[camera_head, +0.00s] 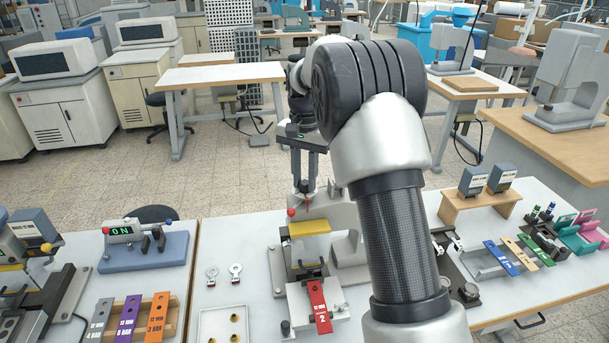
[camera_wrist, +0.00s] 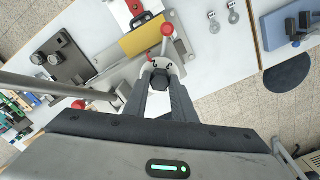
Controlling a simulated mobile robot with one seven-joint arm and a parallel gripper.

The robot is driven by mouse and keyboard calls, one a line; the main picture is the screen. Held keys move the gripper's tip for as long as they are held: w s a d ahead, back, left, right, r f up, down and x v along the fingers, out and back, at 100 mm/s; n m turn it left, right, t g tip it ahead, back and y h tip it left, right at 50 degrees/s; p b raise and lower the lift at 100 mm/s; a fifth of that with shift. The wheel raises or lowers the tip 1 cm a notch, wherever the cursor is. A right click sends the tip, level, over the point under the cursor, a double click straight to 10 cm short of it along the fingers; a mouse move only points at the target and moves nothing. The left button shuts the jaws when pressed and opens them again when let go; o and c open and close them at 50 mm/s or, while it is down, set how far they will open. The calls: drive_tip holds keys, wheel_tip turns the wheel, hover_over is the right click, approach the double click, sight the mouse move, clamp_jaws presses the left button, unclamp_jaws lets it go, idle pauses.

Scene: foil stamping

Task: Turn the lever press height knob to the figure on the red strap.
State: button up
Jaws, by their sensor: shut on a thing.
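The lever press (camera_head: 345,240) stands on the white table in the head view, with a yellow plate (camera_head: 309,228) on its front. The red strap (camera_head: 319,306) lies at its foot, printed "12 MIN" and a large "2". My gripper (camera_head: 304,188) points down onto the press top. In the wrist view my gripper (camera_wrist: 160,90) is shut on the dark height knob (camera_wrist: 160,82). A white dial (camera_wrist: 160,65) with dark figures surrounds the knob; the figures are too small to read surely. A small red pointer (camera_wrist: 149,57) sits at the dial's edge.
The red ball of the lever (camera_head: 291,212) is close to my gripper; it also shows in the wrist view (camera_wrist: 167,29). Two metal tags (camera_head: 236,271) and a white tray (camera_head: 223,322) lie left. Grey, purple and orange straps (camera_head: 128,318) lie farther left.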

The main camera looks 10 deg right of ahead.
sight(305, 182)
drive_tip(key=shift+n, duration=0.6)
drive_tip(key=o, duration=1.1)
drive_tip(key=shift+r, duration=0.15)
wheel_tip(305, 182, up, 17)
drive_tip(key=shift+r+p, duration=0.1)
drive_tip(key=shift+p, duration=0.25)
